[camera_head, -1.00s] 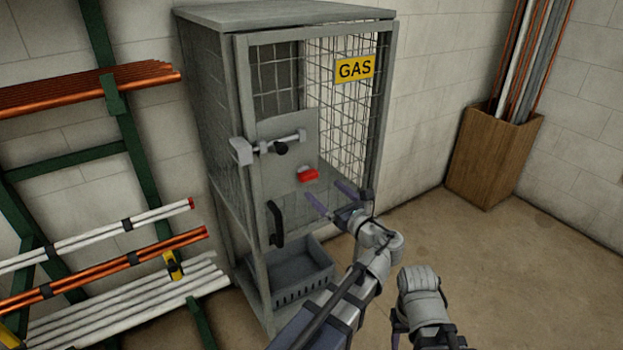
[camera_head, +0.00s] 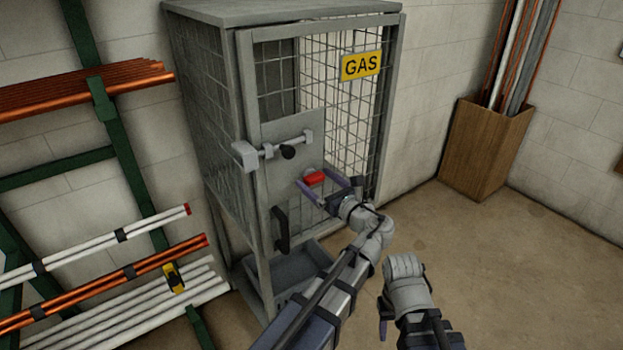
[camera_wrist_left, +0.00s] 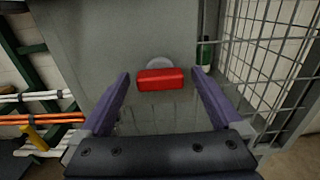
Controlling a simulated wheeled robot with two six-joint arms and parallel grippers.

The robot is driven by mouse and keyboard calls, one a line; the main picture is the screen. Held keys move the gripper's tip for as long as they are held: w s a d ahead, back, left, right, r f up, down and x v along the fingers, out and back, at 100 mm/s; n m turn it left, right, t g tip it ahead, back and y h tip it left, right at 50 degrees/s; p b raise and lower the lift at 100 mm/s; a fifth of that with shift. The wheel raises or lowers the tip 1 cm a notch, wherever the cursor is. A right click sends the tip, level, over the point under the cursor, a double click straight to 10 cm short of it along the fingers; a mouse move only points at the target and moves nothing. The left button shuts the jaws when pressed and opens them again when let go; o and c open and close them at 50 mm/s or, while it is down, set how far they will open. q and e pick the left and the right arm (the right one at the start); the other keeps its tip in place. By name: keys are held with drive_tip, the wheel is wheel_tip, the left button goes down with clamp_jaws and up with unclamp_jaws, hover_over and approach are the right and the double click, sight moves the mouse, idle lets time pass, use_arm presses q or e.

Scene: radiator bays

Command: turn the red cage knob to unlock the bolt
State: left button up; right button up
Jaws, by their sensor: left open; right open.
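The red knob (camera_head: 314,178) is a short bar on the grey plate of the cage door, below the bolt. In the left wrist view the red knob (camera_wrist_left: 161,79) lies level, in front of a round pale base. My left gripper (camera_head: 328,188) is open, with its fingers pointing at the door and the knob between and just beyond the tips; it also shows in the left wrist view (camera_wrist_left: 160,85). I see no contact with the knob. The grey bolt (camera_head: 278,150) with a black handle lies across the plate's upper part. My right gripper (camera_head: 384,328) is low, away from the cage.
The cage (camera_head: 205,110) has mesh sides and a yellow GAS sign (camera_head: 361,66). A black door handle (camera_head: 280,229) is below left of the knob. A pipe rack (camera_head: 131,170) stands at left, a wooden box (camera_head: 486,150) of pipes at right. Floor at right is clear.

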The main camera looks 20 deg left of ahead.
use_arm(q)
drive_tip(key=shift+d, duration=0.1)
drive_tip(key=shift+c, duration=0.5)
drive_tip(key=c, duration=1.3)
